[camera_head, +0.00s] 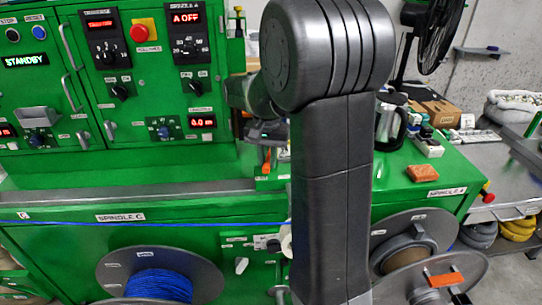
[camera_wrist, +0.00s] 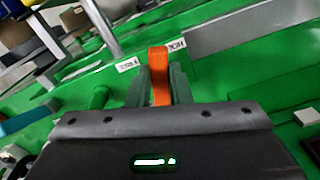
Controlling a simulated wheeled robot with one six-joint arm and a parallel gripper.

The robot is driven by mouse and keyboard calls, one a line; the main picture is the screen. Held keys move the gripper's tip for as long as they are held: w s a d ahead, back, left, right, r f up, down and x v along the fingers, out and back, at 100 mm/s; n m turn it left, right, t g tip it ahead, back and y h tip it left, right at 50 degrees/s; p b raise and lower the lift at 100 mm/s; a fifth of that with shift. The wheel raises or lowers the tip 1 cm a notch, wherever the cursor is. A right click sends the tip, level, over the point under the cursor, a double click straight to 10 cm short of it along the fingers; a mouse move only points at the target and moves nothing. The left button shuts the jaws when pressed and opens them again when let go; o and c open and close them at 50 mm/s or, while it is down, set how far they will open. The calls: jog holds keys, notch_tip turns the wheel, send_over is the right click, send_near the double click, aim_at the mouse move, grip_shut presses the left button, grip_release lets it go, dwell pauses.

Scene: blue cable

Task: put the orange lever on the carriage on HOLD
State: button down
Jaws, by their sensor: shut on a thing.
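The orange lever (camera_wrist: 159,60) stands up between my fingers in the wrist view. My gripper (camera_wrist: 160,88) is shut on it, one grey-green finger on each side. A small white label (camera_wrist: 127,65) is left of the lever and another (camera_wrist: 176,46) is right of it. Both are upside down and too small to read surely, so I cannot tell which position the lever is in. In the head view my gripper (camera_head: 267,132) is at the green carriage, partly hidden behind my own arm.
The green machine has a control panel (camera_head: 105,75) at the left and a blue cable spool (camera_head: 158,284) below. A blue cable (camera_head: 150,222) runs along the front. A steel jug (camera_head: 391,122) and an orange block (camera_head: 423,173) stand on the right-hand top.

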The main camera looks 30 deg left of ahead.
aim_at(265, 162)
jog(key=shift+a+m, duration=0.35)
jog(key=shift+m, duration=0.55)
jog(key=c, duration=1.3)
grip_release()
notch_tip(265, 162, up, 14)
jog(key=shift+f, duration=0.1)
jog(key=shift+f, duration=0.1)
notch_tip(265, 162, down, 14)
jog(key=shift+r, duration=0.15)
